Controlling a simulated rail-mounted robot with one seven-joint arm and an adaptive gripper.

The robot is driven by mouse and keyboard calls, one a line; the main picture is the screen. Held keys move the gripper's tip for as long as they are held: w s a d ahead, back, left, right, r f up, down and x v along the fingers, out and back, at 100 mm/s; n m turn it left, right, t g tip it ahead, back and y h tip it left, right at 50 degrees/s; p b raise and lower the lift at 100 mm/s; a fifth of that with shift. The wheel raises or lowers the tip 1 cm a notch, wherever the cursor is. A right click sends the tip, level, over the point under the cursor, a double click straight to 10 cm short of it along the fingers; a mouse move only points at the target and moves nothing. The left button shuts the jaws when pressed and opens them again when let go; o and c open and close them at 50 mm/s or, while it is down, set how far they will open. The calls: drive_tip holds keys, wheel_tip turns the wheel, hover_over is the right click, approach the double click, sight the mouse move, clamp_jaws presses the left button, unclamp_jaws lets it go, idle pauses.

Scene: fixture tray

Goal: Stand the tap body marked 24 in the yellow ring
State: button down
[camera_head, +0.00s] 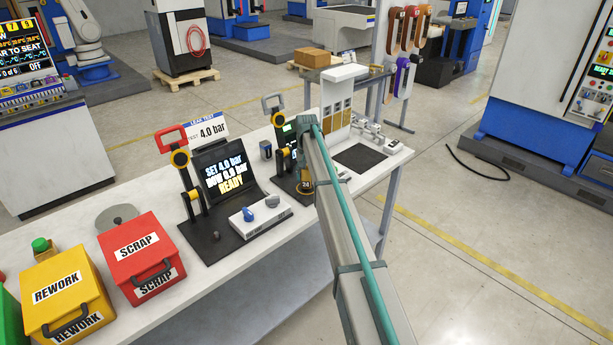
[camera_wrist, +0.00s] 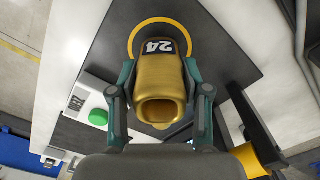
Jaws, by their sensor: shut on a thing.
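The brass tap body marked 24 (camera_wrist: 160,85) is between the fingers of my gripper (camera_wrist: 160,73), which is shut on it. Its open end faces the wrist camera and its white-on-dark 24 label is toward the top of that view. The yellow ring (camera_wrist: 160,21) lies on the dark plate beyond it, and the body overlaps the ring's middle. I cannot tell whether the body touches the plate. In the head view the tap body (camera_head: 305,186) shows low at the right-hand test station, partly behind my arm; the ring is hidden there.
A black and yellow clamp lever (camera_wrist: 255,150) stands close on the right in the wrist view. A white box with a green button (camera_wrist: 98,117) is on the left. In the head view, the left test station (camera_head: 212,235) and a red SCRAP bin (camera_head: 140,255) stand further left.

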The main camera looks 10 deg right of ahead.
drive_tip(key=shift+f, duration=0.55)
idle(0.4)
unclamp_jaws()
idle(0.4)
wheel_tip(320, 180, up, 7)
drive_tip(key=p, duration=0.2)
idle(1.1)
